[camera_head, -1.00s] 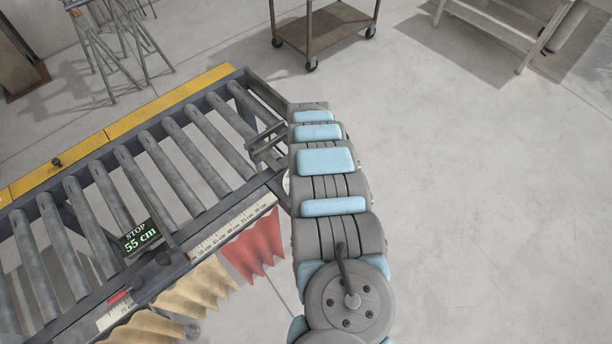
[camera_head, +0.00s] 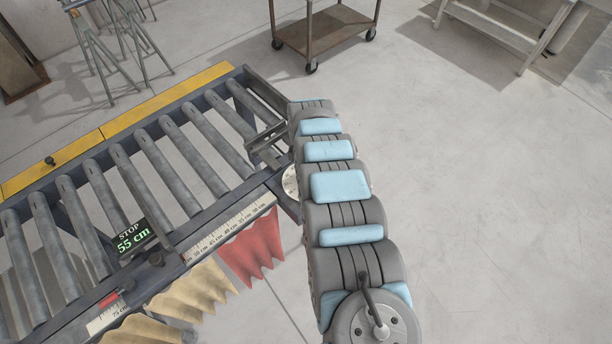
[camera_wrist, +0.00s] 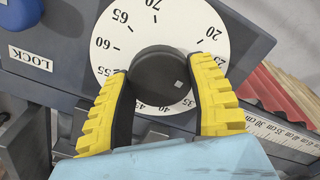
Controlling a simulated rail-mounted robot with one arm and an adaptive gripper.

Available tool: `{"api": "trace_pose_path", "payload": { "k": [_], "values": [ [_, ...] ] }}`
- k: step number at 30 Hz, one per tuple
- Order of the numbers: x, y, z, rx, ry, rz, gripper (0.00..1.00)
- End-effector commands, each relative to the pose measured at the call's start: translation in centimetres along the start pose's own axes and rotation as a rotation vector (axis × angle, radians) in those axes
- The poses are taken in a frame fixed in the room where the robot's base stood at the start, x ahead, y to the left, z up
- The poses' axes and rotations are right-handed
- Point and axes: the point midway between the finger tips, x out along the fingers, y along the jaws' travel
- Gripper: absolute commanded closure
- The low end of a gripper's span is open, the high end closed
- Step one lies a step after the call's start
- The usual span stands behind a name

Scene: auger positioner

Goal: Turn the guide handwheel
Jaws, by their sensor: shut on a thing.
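The guide handwheel (camera_wrist: 160,76) is a round black knob with a small pale square mark on it. It sits in the middle of a white dial (camera_wrist: 115,32) with printed numbers. My gripper (camera_wrist: 163,68) has yellow and black fingers, one on each side of the knob, and is shut on it. In the head view my arm hides the knob and the gripper; only a pale edge of the dial (camera_head: 290,182) shows beside the arm. The stop display (camera_head: 134,238) reads 55 cm.

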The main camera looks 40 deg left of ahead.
Motion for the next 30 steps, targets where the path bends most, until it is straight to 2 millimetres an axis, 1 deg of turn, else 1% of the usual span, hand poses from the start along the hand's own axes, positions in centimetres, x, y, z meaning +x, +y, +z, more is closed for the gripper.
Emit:
{"api": "trace_pose_path", "payload": {
  "k": [9,22,23,24,25,26,30],
  "values": [
    [0.1,0.01,0.03,-0.078,0.0,0.001,0.78],
    [0.08,-0.01,0.04,-0.085,0.0,0.0,0.78],
    [0.08,0.0,0.04,-0.085,0.0,0.0,0.33],
    [0.08,-0.01,0.04,-0.085,0.0,0.0,0.22],
    [0.07,0.0,0.03,-0.085,0.0,0.0,0.13],
    [0.07,-0.01,0.03,-0.084,0.0,0.0,0.1],
    [0.05,-0.01,0.02,-0.084,0.0,0.0,0.1]
  ]
}}
